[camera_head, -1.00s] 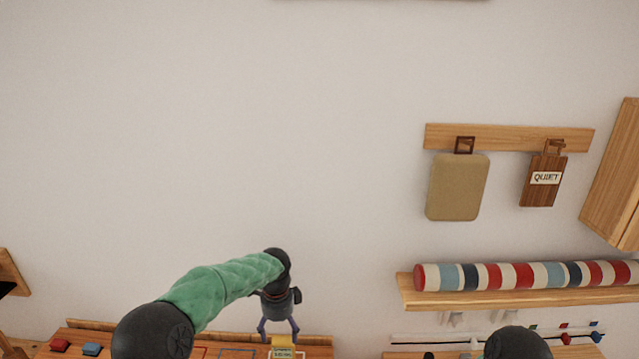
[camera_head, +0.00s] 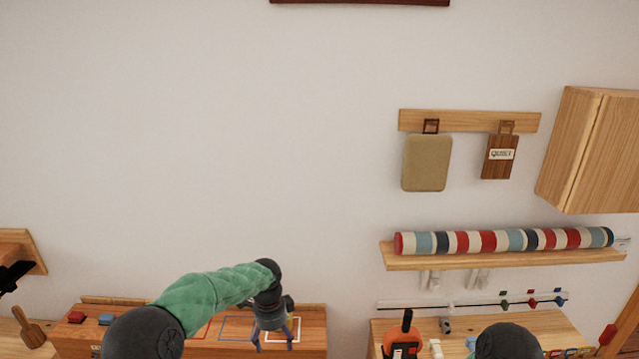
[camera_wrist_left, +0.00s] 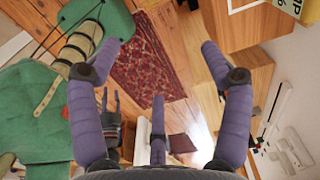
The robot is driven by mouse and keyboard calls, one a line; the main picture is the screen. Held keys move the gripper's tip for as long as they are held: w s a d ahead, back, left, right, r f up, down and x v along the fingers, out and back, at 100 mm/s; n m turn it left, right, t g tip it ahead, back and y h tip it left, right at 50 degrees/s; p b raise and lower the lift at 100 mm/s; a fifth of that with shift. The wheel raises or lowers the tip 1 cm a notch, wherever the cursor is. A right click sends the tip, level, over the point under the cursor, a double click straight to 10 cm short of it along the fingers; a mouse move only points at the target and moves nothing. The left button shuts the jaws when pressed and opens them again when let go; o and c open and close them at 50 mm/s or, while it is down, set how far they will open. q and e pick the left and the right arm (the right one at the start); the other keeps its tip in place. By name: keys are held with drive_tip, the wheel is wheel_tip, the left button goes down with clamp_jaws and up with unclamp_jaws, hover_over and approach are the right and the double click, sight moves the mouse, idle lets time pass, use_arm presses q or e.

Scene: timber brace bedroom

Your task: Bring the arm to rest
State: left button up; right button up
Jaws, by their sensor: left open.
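My left gripper (camera_head: 275,338) hangs fingers down over the right part of a wooden desk-like ledge (camera_head: 313,318), in front of a white outlined square (camera_head: 297,325). It is open. In the left wrist view, the purple fingers of the left gripper (camera_wrist_left: 158,55) are spread wide with nothing between them. My left arm, in a green sleeve, is bent and reaches in from the lower left. A dark hand with purple fingers (camera_wrist_left: 108,112), seemingly my right gripper, shows low in the wrist view; its opening is unclear.
Red (camera_head: 76,317) and blue (camera_head: 106,319) blocks sit on the ledge. An orange-and-black tool (camera_head: 403,342) stands on the right-hand table. A shelf with a striped roll (camera_head: 505,240) is above it. A patterned rug (camera_wrist_left: 148,62) lies on the floor.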

use_arm(q)
drive_tip(key=s+d+f+n+h+b, duration=0.1)
drive_tip(key=s+f+n+b, duration=0.3)
drive_tip(key=f, duration=0.8)
drive_tip(key=s+d+f+n+h+b, duration=0.25)
drive_tip(key=s+f, duration=0.35)
drive_tip(key=f, duration=0.6)
drive_tip(key=s+f+n+b, duration=0.3)
drive_tip(key=s+f+n, duration=0.3)
drive_tip(key=s+f, duration=0.2)
drive_tip(key=s+a+f+n+b, duration=0.1)
drive_tip(key=s+f+n+b, duration=0.3)
drive_tip(key=s, duration=0.9)
wheel_tip(320, 180, down, 4)
drive_tip(key=n, duration=0.3)
drive_tip(key=shift+s+r, duration=0.15)
use_arm(e)
wheel_tip(320, 180, down, 14)
drive_tip(key=shift+w+f, duration=0.2)
